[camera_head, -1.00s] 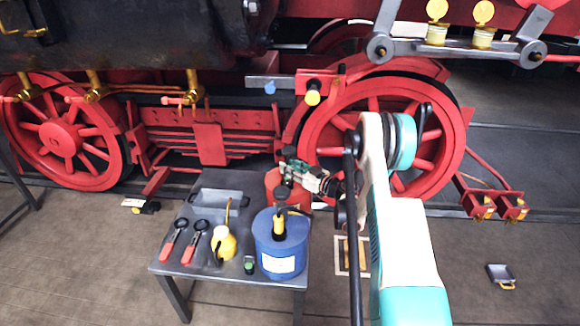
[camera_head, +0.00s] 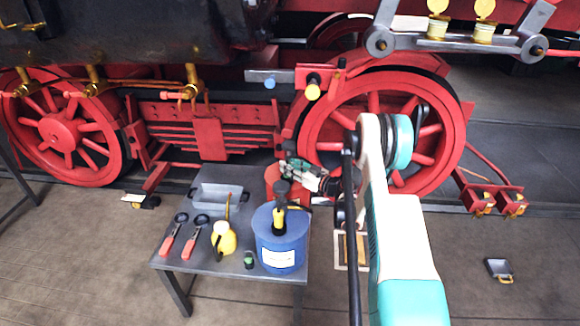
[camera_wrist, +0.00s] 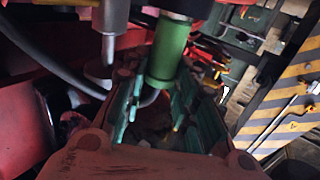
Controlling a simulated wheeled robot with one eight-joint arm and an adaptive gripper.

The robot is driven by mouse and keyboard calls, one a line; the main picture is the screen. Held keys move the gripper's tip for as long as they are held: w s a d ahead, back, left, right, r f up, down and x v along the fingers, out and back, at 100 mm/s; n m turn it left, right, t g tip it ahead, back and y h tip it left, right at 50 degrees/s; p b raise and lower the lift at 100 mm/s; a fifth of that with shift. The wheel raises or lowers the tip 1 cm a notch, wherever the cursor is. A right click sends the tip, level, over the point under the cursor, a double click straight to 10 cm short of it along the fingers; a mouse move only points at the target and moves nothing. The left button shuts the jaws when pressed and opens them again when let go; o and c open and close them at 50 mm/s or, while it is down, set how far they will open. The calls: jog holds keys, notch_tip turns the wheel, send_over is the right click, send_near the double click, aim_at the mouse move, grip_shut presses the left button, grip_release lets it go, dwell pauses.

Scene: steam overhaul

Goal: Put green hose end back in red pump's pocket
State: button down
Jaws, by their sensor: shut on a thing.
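The green hose end (camera_wrist: 168,52) is a green cylinder in the upper middle of the wrist view. A grey hose (camera_wrist: 60,72) curves in from the upper left. In the head view my gripper (camera_head: 294,168) is above and behind the table, close to the red pump (camera_head: 272,183). The pump is partly hidden behind the blue can. I cannot make out its pocket, and the hose end is too small to tell clearly there.
The blue can (camera_head: 281,245) stands at the right of the grey table (camera_head: 215,264). A yellow oil can (camera_head: 223,240), red-handled tools (camera_head: 168,240) and a grey tray (camera_head: 215,196) are also on it. The red locomotive wheel (camera_head: 383,135) is close behind my arm.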

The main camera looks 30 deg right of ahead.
jog(key=c, duration=1.2)
grip_release()
